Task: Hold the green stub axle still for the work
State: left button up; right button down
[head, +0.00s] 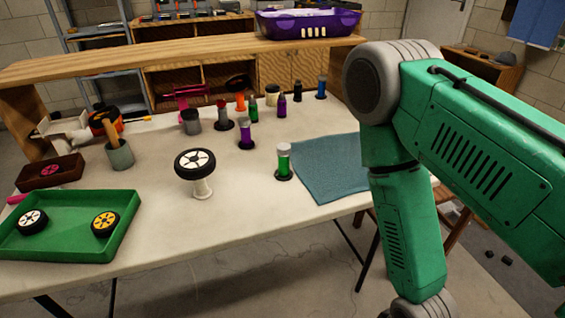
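A green upright cylinder with a pale cap, which looks like the green stub axle (284,163), stands on a small black base on the white table (235,215). It is left of the blue-grey cloth. A second, darker green piece (253,111) stands farther back. My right arm crosses the right side of the head view and bends down past the table's right end. Its gripper is below the picture. My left arm and gripper are not in view. Nothing is seen touching the green stub axle.
A wheel (195,162) sits on a white stand left of the axle. A green tray (128,218) with two wheels lies at the front left. Purple (246,134), blue (321,88) and other small upright pieces stand behind. The blue-grey cloth (325,168) lies flat. The table's front middle is clear.

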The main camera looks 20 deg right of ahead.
aim_at(282, 148)
jog(key=l+u, duration=0.25)
jog(key=l, duration=0.4)
jog(key=k+l+u, duration=0.1)
jog(key=l+u, duration=0.2)
jog(key=l, duration=0.35)
